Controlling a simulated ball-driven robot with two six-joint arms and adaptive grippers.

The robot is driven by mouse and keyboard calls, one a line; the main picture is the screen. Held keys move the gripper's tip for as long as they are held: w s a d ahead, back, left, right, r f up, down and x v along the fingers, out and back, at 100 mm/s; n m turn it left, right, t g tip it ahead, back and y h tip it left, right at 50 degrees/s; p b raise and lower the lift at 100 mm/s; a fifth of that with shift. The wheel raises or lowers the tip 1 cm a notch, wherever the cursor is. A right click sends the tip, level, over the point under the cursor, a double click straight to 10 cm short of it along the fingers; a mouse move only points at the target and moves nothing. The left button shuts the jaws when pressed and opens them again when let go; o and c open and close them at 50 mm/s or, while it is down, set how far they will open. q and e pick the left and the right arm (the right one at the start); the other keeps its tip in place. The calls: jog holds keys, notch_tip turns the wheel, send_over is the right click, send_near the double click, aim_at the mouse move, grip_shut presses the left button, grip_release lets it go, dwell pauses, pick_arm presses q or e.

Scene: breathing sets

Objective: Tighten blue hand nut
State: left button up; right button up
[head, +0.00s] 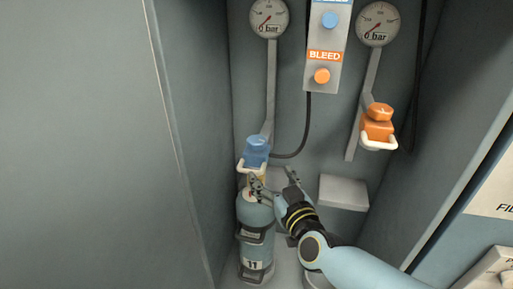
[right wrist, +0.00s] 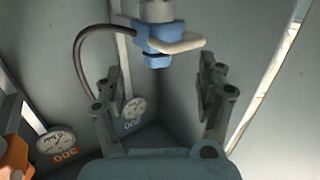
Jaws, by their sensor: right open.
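My left gripper is not in view.
An orange fitting (head: 378,124) with a pale handle hangs to the right. Two gauges (head: 270,17) (head: 378,23) and a BLEED panel (head: 323,60) are above. A grey block (head: 343,192) is on the back wall. The cabinet's side wall (head: 185,130) stands close on the left.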

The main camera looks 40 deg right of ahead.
aim_at(260, 145)
jog(key=shift+m+t+h, duration=0.4)
jog(key=w+d+r, duration=0.1)
jog(key=w, duration=0.3)
jog(key=w+d+r+b, duration=0.1)
jog(key=w, duration=0.2)
jog(key=w+d+r+b, duration=0.1)
jog(key=w, duration=0.3)
jog(key=shift+w+d+r, duration=0.1)
jog(key=shift+w+d, duration=0.2)
jog(key=shift+d, duration=0.05)
jog(key=shift+c, duration=0.4)
